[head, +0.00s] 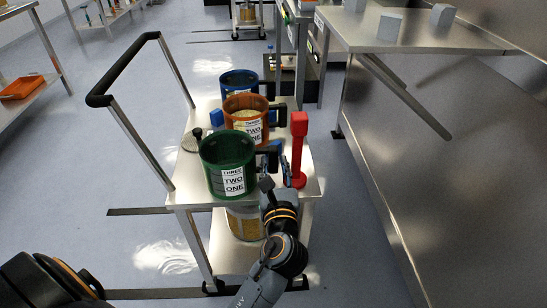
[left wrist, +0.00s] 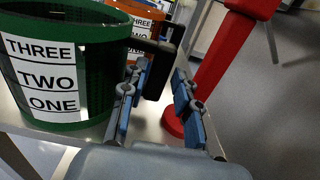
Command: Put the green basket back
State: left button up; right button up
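The green basket (head: 228,168) stands upright at the near end of a metal cart's top. It has a white label reading THREE, TWO, ONE and a black handle on its right side. It also shows at the left of the left wrist view (left wrist: 65,70). My left gripper (head: 277,168) is beside the handle, with its fingers apart. In the left wrist view, the handle (left wrist: 156,80) shows between the two blue-padded fingers, nearer the left one; I cannot tell whether they touch. My right gripper is not in view.
The cart (head: 185,190) also carries orange (head: 246,114) and blue (head: 238,82) baskets behind the green one, a red post (head: 298,150) close right of my gripper, and a metal lidded object (head: 190,141). A metal bench (head: 400,35) stands right.

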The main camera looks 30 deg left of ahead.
pick_arm(q)
jog(key=v, duration=0.9)
jog(key=s+a+f+n+g+h, duration=0.2)
jog(key=f+n, duration=0.3)
jog(key=n, duration=0.3)
jog(key=s+a+f+n+g+h, duration=0.2)
jog(key=f+n+g, duration=0.1)
jog(key=f+n, duration=0.35)
jog(key=s+d+f+n+g+h, duration=0.2)
jog(key=s+d+n+h, duration=0.3)
jog(key=n, duration=0.8)
jog(key=shift+s+f+h+p, duration=0.25)
jog(key=shift+h+p, duration=0.05)
jog(key=shift+h, duration=0.4)
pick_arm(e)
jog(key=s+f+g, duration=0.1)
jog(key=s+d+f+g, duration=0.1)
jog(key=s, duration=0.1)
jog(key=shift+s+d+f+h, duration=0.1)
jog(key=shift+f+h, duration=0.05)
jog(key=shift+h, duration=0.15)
